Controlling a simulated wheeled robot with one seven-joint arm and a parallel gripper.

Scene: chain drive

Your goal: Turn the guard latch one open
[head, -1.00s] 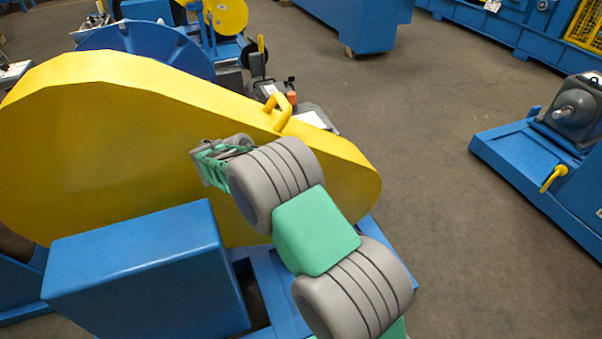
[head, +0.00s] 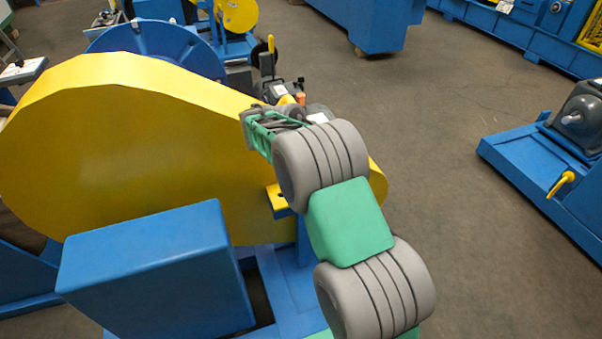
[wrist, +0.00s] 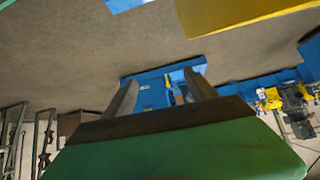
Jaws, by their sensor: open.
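The large yellow guard (head: 120,150) fills the left of the head view, standing on edge above the blue base. A small yellow tab with a hole (head: 279,198) shows at its lower right, beside my arm. My gripper (head: 258,133) is in front of the guard's upper right part, jaws apart. The guard's top handle is mostly hidden behind my gripper and wrist. I cannot make out which part is guard latch one. In the wrist view my open fingers (wrist: 162,84) have nothing held between them, and a yellow surface (wrist: 240,12) lies at the top.
A blue box (head: 150,270) stands in front of the guard. A grey unit on a blue base (head: 530,165) with a yellow lever (head: 562,184) stands at the right. Blue machines (head: 365,20) stand at the back. The floor (head: 430,120) between them is clear.

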